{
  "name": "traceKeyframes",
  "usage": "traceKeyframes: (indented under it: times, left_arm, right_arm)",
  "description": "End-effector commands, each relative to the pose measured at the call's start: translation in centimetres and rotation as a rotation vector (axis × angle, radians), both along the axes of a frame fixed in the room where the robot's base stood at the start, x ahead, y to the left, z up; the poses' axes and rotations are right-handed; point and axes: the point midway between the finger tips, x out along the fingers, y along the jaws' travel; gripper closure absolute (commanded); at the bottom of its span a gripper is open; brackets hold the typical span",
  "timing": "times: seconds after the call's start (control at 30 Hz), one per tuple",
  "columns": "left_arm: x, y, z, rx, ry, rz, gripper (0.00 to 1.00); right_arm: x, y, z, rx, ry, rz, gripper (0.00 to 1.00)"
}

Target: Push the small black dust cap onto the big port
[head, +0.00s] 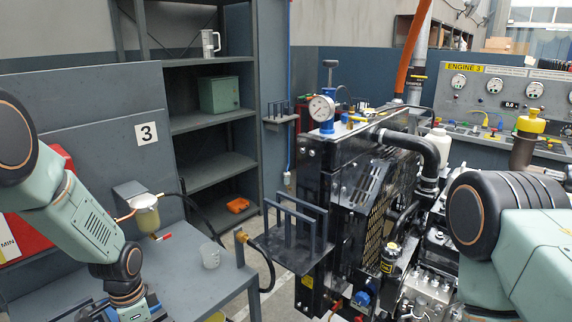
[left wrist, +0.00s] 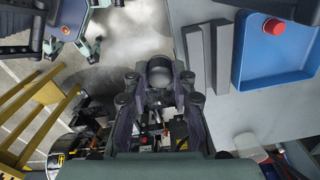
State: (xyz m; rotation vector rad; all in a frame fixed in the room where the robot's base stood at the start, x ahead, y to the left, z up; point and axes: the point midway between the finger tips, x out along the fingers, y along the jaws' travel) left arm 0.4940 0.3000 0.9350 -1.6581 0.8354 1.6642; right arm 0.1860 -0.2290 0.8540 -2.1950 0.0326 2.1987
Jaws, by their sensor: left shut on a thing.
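In the left wrist view my left gripper (left wrist: 160,82) is shut on a small round dark cap (left wrist: 160,66), seen as a dark rim around a greyer middle. It looks like the small black dust cap, held at the fingertips. In the head view my left arm runs down to the bottom edge and its fingers are out of frame. My right arm fills the lower right of the head view; its gripper is out of frame. I cannot pick out the big port; it may be hidden on the black engine (head: 365,185).
A slotted grey rack (head: 290,240) juts out beside the engine. In the left wrist view a blue tray (left wrist: 253,70) holds a red cap (left wrist: 273,26); yellow rails (left wrist: 45,100) lie left.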

Motion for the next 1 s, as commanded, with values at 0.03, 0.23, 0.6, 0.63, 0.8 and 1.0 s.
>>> traceKeyframes:
  times: [0.03, 0.23, 0.6, 0.63, 0.8, 1.0]
  left_arm:
    - [-0.6, -0.4, -0.1, 0.0, 0.001, 0.044, 1.0]
    - [-3.0, -3.0, -0.7, 0.003, 0.0, 0.286, 1.0]
    - [-6.8, -9.5, -1.2, 0.006, -0.008, 0.798, 1.0]
    - [-7.0, -9.8, -1.2, 0.006, -0.008, 0.822, 1.0]
    - [-7.8, -11.2, -1.3, 0.005, -0.009, 0.93, 1.0]
    - [-8.2, -12.1, -1.5, 0.001, -0.008, 0.967, 1.0]
  right_arm:
    - [0.0, 0.0, 0.0, 0.0, 0.0, 0.0, 0.6]
    - [0.0, 0.0, -1.0, 0.0, 0.0, 0.0, 0.6]
    - [0.0, 0.0, -7.2, 0.0, 0.0, 0.0, 0.6]
    - [0.0, 0.0, -7.7, 0.0, 0.0, 0.0, 0.6]
    - [0.0, 0.0, -10.4, 0.0, 0.0, 0.0, 0.6]
    - [0.0, 0.0, -13.4, 0.0, 0.0, 0.0, 0.6]
